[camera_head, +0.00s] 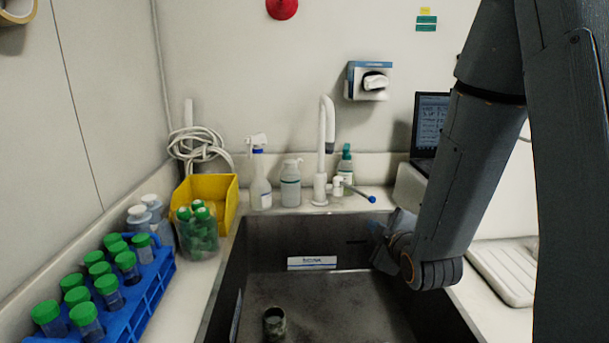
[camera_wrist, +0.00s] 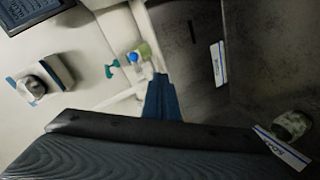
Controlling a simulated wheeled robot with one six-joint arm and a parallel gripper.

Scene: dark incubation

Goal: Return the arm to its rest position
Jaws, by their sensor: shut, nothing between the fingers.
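My arm comes down from the upper right in the head view, bent over the right side of the sink (camera_head: 240,262). My gripper (camera_head: 377,230) is at its lower end, above the sink's back right part, partly hidden by the wrist. It is shut and holds nothing. In the wrist view a blue finger part (camera_wrist: 162,100) shows at the middle, pointing toward the tap side. A dark ribbed link of mine fills the bottom of that view.
A small dark jar (camera_head: 274,322) stands in the sink; it also shows in the wrist view (camera_wrist: 291,124). A white tap (camera_head: 324,150), bottles (camera_head: 290,185) and a laptop (camera_head: 432,122) line the back. A blue rack (camera_head: 150,298) of green-capped tubes and a yellow bin (camera_head: 225,195) stand left.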

